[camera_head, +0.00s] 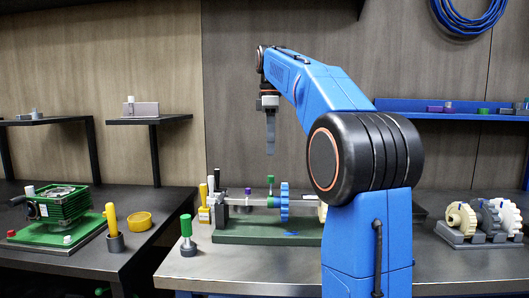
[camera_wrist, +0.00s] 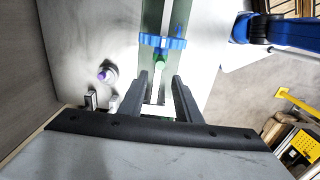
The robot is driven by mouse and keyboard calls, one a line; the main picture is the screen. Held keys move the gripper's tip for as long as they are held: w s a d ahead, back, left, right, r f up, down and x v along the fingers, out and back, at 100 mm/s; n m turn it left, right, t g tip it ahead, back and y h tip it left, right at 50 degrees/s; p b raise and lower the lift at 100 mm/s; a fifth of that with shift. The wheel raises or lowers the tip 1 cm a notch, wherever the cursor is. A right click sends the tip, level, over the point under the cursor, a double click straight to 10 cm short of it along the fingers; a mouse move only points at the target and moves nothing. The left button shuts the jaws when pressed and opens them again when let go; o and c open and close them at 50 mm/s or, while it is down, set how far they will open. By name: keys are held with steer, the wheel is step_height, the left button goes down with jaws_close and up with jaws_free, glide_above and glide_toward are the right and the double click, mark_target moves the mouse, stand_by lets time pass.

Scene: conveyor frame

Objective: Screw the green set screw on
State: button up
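A small green-headed screw (camera_head: 270,180) stands upright by the shaft, just left of the blue gear (camera_head: 284,203). In the wrist view a green piece (camera_wrist: 159,62) shows beside the blue gear (camera_wrist: 163,42), beyond my fingertips. The shaft sits on a long green base (camera_head: 265,232). My gripper (camera_head: 270,150) points down above the screw, with a clear gap between them. In the wrist view my gripper (camera_wrist: 163,80) has its two dark fingers apart and nothing held between them. Whether the screw is seated in its hole is too small to tell.
A green-handled tool (camera_head: 187,228) and a yellow-handled tool (camera_head: 204,203) stand left of the base. A green machine (camera_head: 65,206) is on the left table. Several gears (camera_head: 484,215) stand in a rack at the right. The table front is mostly clear.

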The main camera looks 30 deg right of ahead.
mark_target(271, 176)
step_height(271, 176, down, 9)
steer(key=shift+r, duration=0.1)
jaws_close()
steer(key=n, duration=0.6)
steer(key=shift+r, duration=0.1)
steer(key=n, duration=1.2)
steer(key=shift+c, duration=0.2)
jaws_free()
